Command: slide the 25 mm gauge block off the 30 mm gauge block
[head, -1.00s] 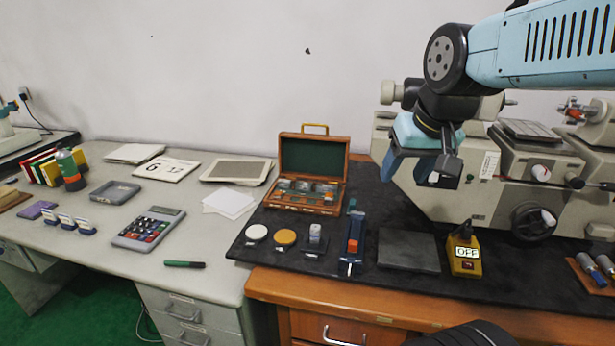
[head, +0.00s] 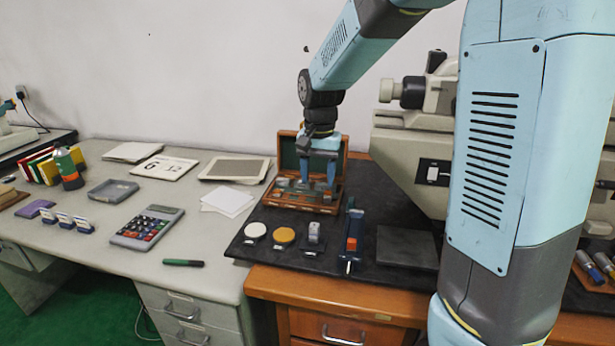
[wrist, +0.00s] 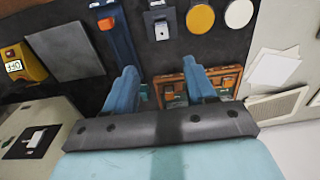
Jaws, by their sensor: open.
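A small silver block (head: 314,230) stands upright on a dark square base in front of the wooden case; it also shows in the wrist view (wrist: 160,28). It may be the gauge block pair, but I cannot make out two blocks or any size marks. The open wooden case (head: 303,207), lined in green, holds several small pieces too small to identify; part of it shows in the wrist view (wrist: 222,78). My gripper (head: 318,183) is open and points down over the case, covering part of it. In the wrist view its fingers (wrist: 159,72) are apart with nothing between them.
A white disc (head: 255,231) and a yellow disc (head: 284,236) lie left of the silver block. A blue holder with an orange piece (head: 352,243) and a dark grey plate (head: 407,248) lie to the right. A yellow switch box (wrist: 20,64) shows in the wrist view.

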